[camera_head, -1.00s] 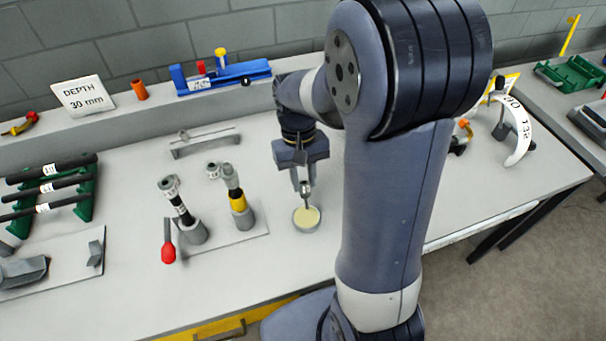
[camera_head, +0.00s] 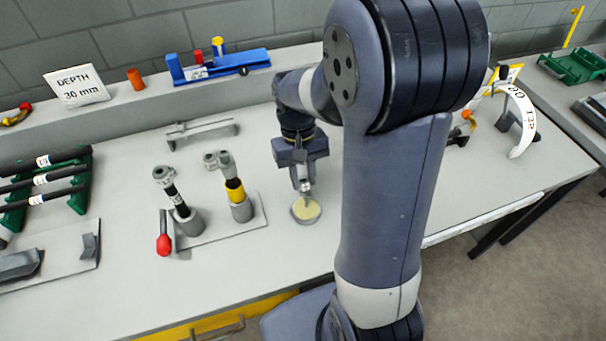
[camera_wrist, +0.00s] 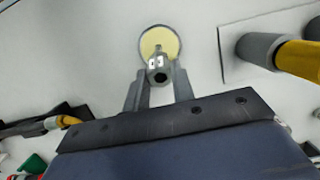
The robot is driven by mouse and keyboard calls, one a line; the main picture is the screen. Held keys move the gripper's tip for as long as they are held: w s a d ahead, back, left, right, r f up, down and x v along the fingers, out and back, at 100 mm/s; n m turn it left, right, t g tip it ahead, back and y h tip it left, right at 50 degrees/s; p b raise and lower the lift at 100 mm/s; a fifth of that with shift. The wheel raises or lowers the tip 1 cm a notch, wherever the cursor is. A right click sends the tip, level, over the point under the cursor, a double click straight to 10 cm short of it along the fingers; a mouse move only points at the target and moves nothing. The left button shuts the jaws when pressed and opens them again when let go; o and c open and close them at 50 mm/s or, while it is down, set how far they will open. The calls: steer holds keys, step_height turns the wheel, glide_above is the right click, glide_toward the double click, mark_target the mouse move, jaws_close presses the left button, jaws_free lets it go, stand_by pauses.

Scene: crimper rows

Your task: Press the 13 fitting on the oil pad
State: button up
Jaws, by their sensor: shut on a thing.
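My gripper (camera_wrist: 158,92) is shut on a small grey fitting (camera_wrist: 157,68) with a hex hole and a white label, whose number is too small to read surely. The oil pad (camera_head: 306,210) is a round, pale yellow pad in a grey dish on the bench. It also shows in the wrist view (camera_wrist: 160,42), just beyond the fitting. In the head view my gripper (camera_head: 303,184) is over the pad's back part, pointing down. I cannot tell whether the fitting touches the pad.
Left of the pad, a plate (camera_head: 225,236) holds two upright tools in grey cups, one black (camera_head: 172,190) and one yellow (camera_head: 234,190). A red-ended handle (camera_head: 163,244) stands beside them. A grey rail (camera_head: 200,133) lies behind. The bench in front of the pad is clear.

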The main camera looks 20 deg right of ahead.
mark_target(303, 180)
steer(key=shift+f+b, duration=0.35)
steer(key=shift+f, duration=0.4)
stand_by(1.4)
steer(key=shift+r, duration=0.1)
steer(key=p+v, duration=0.2)
steer(key=s+p+v, duration=0.1)
steer(key=p+v, duration=0.3)
steer(key=shift+s+r, duration=0.15)
steer(key=shift+r, duration=0.45)
stand_by(0.6)
